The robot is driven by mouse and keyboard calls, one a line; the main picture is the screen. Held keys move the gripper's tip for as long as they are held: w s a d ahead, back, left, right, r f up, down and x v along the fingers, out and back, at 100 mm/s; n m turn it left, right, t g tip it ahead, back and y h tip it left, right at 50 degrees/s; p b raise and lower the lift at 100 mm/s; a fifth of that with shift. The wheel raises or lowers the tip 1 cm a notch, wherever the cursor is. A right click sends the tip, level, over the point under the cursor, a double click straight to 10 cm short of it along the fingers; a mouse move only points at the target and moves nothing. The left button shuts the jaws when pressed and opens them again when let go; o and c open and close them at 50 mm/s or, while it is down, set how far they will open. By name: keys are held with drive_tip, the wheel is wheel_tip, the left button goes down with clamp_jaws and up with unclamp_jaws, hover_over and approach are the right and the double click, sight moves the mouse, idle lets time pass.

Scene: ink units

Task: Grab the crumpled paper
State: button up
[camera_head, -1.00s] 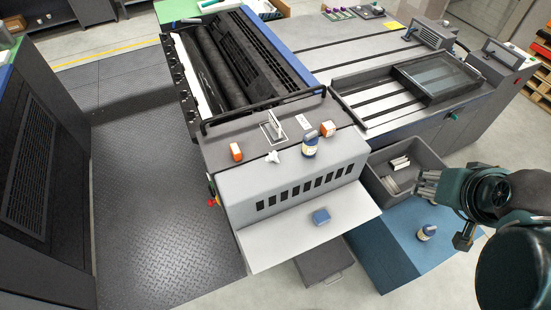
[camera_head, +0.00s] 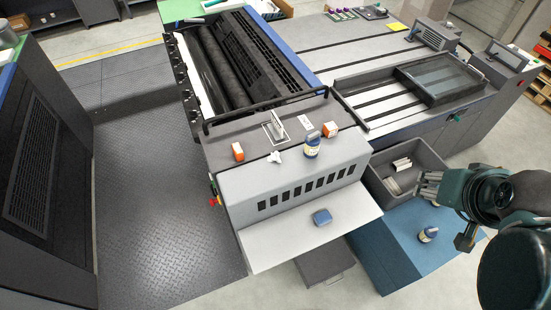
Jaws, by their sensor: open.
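The crumpled paper (camera_head: 275,157) is a small white lump on the dark top of the press's front housing. An orange box lies to its left and a blue-and-white bottle stands to its right. My gripper (camera_head: 424,187) is far off at the right, beside the grey bin and above the blue surface. Its fingers point left; it is open, and I see nothing held in it. Nothing covers the paper.
The orange box (camera_head: 237,151), bottle (camera_head: 312,145) and another orange box (camera_head: 330,130) stand near the paper. A black bar (camera_head: 262,106) runs behind them. The grey bin (camera_head: 427,157) holds white items.

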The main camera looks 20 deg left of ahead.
drive_tip(key=n+g+b, duration=0.4)
drive_tip(key=n+g, duration=0.2)
drive_tip(key=g, duration=0.1)
hover_over(275, 156)
drive_tip(key=f, duration=1.2)
drive_tip(key=d+f, duration=0.1)
drive_tip(key=f, duration=0.5)
drive_tip(key=shift+w+f, duration=0.3)
drive_tip(key=shift+w, duration=0.05)
drive_tip(key=shift+s+a+f, duration=0.15)
drive_tip(key=shift+a+f, duration=0.15)
drive_tip(key=shift+a, duration=0.15)
drive_tip(key=shift+f, duration=0.1)
drive_tip(key=shift+f, duration=1.2)
